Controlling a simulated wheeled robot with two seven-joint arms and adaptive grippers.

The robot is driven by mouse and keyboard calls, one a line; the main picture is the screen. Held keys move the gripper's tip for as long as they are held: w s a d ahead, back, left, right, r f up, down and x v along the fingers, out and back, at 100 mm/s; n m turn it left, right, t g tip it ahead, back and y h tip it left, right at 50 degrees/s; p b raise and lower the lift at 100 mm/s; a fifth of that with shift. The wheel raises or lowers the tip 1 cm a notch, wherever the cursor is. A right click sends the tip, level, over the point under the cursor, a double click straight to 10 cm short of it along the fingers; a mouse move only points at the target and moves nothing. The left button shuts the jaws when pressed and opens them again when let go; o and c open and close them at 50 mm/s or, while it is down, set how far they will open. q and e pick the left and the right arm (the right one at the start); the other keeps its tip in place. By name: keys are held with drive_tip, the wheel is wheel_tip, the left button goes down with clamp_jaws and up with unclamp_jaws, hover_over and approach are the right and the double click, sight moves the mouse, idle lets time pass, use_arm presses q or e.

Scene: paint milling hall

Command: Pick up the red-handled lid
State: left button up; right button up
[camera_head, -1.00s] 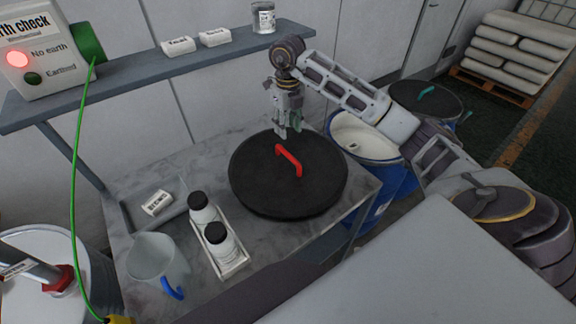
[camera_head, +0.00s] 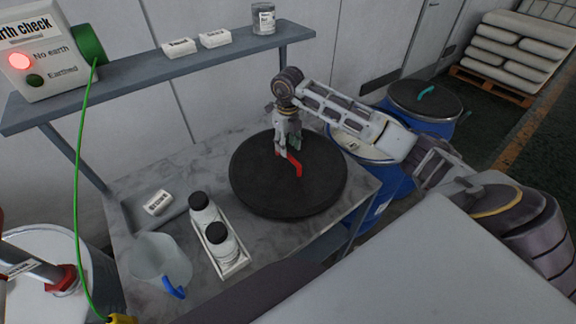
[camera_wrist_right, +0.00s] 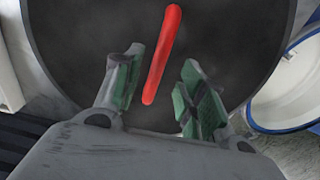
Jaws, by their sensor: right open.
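The black round lid (camera_head: 262,190) lies flat on the grey marbled bench, with its red handle (camera_head: 297,168) on top. My right gripper (camera_head: 289,150) is pointed down over the far end of the handle and hides that end in the head view. In the right wrist view the right gripper (camera_wrist_right: 160,92) is open, with green-padded fingers. The red handle (camera_wrist_right: 162,55) lies between and beyond the fingertips, with a gap to each finger, and the lid (camera_wrist_right: 90,40) fills the background. I cannot tell the exact height of the fingers over the handle. My left gripper is not in view.
A white tray (camera_head: 236,268) with two black-capped bottles and a clear jug (camera_head: 158,262) stand left of the lid. A shelf (camera_head: 130,82) runs behind the bench. Blue drums stand to the right, one with a teal-handled lid (camera_head: 424,98). A green cable (camera_head: 78,190) hangs at left.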

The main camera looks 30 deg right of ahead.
sight(288, 153)
drive_tip(key=shift+s+a+f+p, duration=0.15)
drive_tip(key=shift+f+p, duration=0.35)
drive_tip(key=shift+f, duration=2.1)
drive_tip(key=shift+f, duration=0.25)
clamp_jaws()
